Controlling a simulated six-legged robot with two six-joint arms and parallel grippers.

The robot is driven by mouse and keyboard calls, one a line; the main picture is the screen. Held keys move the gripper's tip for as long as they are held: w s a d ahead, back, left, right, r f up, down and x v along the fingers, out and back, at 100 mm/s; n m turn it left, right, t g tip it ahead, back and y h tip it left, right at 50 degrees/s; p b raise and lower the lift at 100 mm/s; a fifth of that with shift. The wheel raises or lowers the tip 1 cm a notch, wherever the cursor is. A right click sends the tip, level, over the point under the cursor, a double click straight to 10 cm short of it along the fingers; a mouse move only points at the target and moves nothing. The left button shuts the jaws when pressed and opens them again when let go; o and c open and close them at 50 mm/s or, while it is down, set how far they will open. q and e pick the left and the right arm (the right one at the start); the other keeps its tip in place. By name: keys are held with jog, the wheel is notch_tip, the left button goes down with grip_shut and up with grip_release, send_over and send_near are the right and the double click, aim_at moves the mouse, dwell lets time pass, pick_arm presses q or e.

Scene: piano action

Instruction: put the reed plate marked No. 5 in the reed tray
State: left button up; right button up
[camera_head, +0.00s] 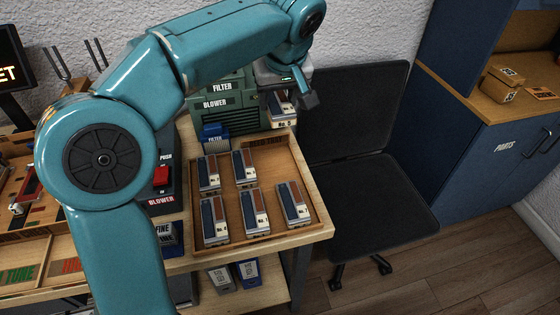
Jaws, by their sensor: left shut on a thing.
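My left gripper (291,96) is at the upper middle, at the end of my teal arm. It is shut on a reed plate (280,112), which hangs steeply tilted at the back right corner of a wooden tray (272,152). The held plate's label is too small to read surely. Several similar blue, brown and white reed plates lie in the tray: two in the back row, including one at back left (209,173), and three in front, including one at front right (294,205). I cannot tell which is No. 5. My right gripper is not in view.
The green blower and filter box (238,120) stands behind the tray, with a blue filter block (214,134) beside it. A red push button (161,176) is left of the tray. A black chair (362,170) stands to the right. The tray's back right part is bare.

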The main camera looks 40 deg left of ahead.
pick_arm(q)
jog(key=b, duration=0.2)
send_over(277, 162)
jog(key=s, duration=0.1)
jog(key=f, duration=0.7)
jog(key=d+f, duration=0.1)
jog(key=f, duration=0.3)
jog(key=shift+f, duration=0.25)
notch_tip(277, 162, down, 5)
jog(key=shift+f+b, duration=0.15)
jog(key=shift+b, duration=0.45)
jog(key=o, duration=0.7)
jog(key=shift+f, duration=0.1)
jog(key=shift+o, duration=0.6)
